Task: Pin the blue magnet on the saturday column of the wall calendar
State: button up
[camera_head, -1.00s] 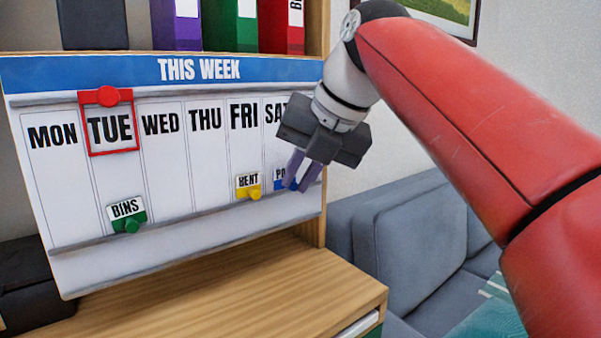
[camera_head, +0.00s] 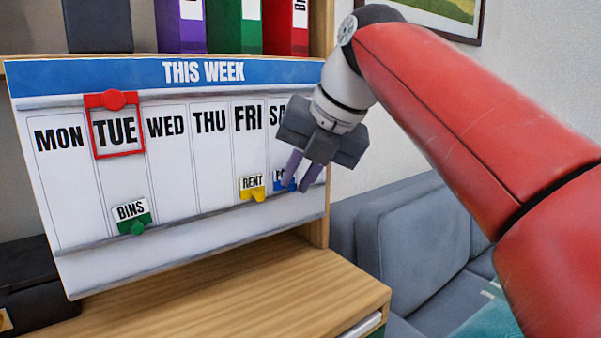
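The wall calendar (camera_head: 165,185) is a white board with a blue "THIS WEEK" header and day columns. The Saturday column's label (camera_head: 275,115) is partly hidden by my gripper, and anything right of it is covered. The blue magnet (camera_head: 278,185), with a small white card, is low on the board below the "SA" lettering, mostly hidden behind my fingers. My gripper (camera_head: 295,187) points down at the blue magnet, its purple fingers spread apart with a gap between them. Whether a finger touches the magnet is not clear.
A yellow RENT magnet (camera_head: 253,190) sits low in the Friday column, just left of my fingers. A green BINS magnet (camera_head: 135,222) is low under Tuesday. A red frame (camera_head: 115,154) surrounds TUE. A wooden top (camera_head: 240,290) lies below, and a grey sofa (camera_head: 415,240) stands right.

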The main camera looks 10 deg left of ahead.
jog(key=o, duration=0.4)
jog(key=shift+o, duration=0.2)
jog(key=p+v, duration=0.2)
jog(key=v, duration=0.6)
jog(key=shift+d+f, duration=0.1)
jog(key=shift+f, duration=0.05)
